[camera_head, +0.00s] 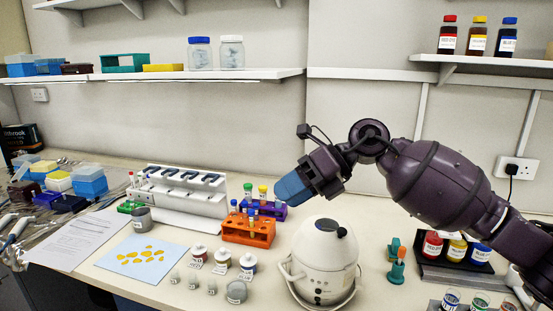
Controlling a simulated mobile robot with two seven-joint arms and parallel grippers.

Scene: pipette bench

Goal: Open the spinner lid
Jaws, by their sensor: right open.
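The spinner (322,268) is a white, rounded machine standing on the bench in the lower middle of the head view. Its domed lid (316,238) appears down, with a dark knob on its right side and a grey patch on top. My right gripper (292,190) has blue fingers and hangs in the air above and to the left of the spinner, apart from it. It is open with nothing seen in it, though the gap between its fingers is hard to make out. My left gripper is not in view.
An orange tube rack (248,236) and a purple rack stand left of the spinner, behind small labelled jars. A teal holder (396,272) and a tray of dye bottles (455,268) stand to its right. A white pipette stand (182,205) is further left.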

